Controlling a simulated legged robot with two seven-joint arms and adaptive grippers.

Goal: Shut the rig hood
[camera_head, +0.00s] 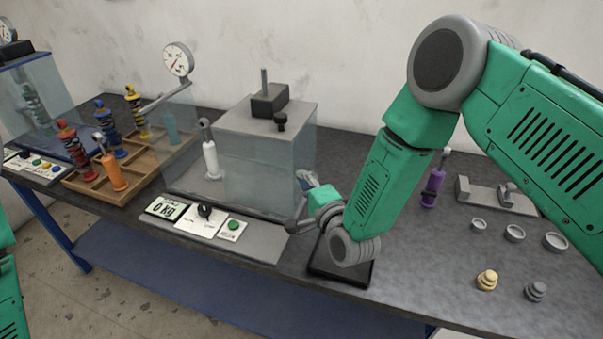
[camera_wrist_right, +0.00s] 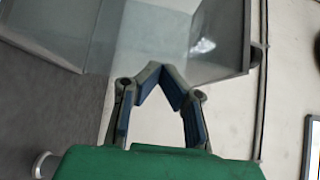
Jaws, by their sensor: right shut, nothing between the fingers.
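The test rig stands mid-bench, with a grey head block (camera_head: 240,122) on top and a control panel with a "0 kg" display (camera_head: 167,208) in front. Its clear hood (camera_head: 265,180) shows as transparent panels around the front and right; I cannot tell how far it stands from closed. A white spring unit (camera_head: 210,160) stands inside. My right gripper (camera_head: 305,180) is at the hood's right side, shut and empty; contact is unclear. The wrist view shows its blue-padded fingertips (camera_wrist_right: 163,70) together, below a clear panel (camera_wrist_right: 205,45). My left gripper is out of view.
Another clear-sided rig (camera_head: 35,90) stands far left. A black tray (camera_head: 325,268) lies under my right arm. A purple unit (camera_head: 433,188), rings and weights (camera_head: 487,281) are at right.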

